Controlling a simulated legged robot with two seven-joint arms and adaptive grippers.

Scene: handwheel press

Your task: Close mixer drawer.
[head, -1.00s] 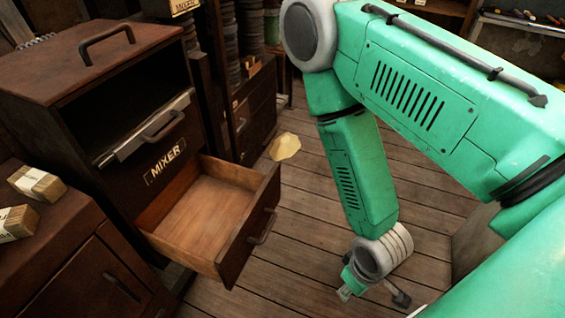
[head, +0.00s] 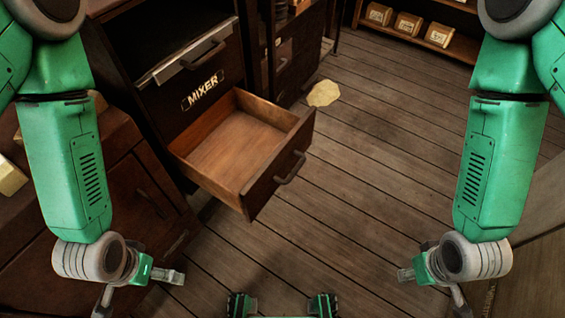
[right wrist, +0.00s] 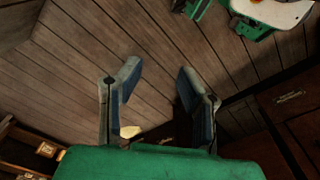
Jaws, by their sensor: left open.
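The mixer drawer (head: 279,180) is wooden, empty and pulled out from the dark cabinet marked MIXER (head: 199,92) in the head view. Its dark front carries a bar handle (head: 290,167). My left gripper (head: 138,291) is open, low at the left, in front of and below the drawer, apart from it. My right gripper (head: 432,290) is low at the right, well away from the drawer. In the right wrist view its two fingers (right wrist: 158,72) stand apart with nothing between them.
A brown side cabinet (head: 120,190) stands left of the drawer, near my left arm. A pale yellow patch (head: 323,93) lies on the plank floor behind it. Shelves with small boxes (head: 408,25) are at the back right. The floor (head: 370,190) right of the drawer is clear.

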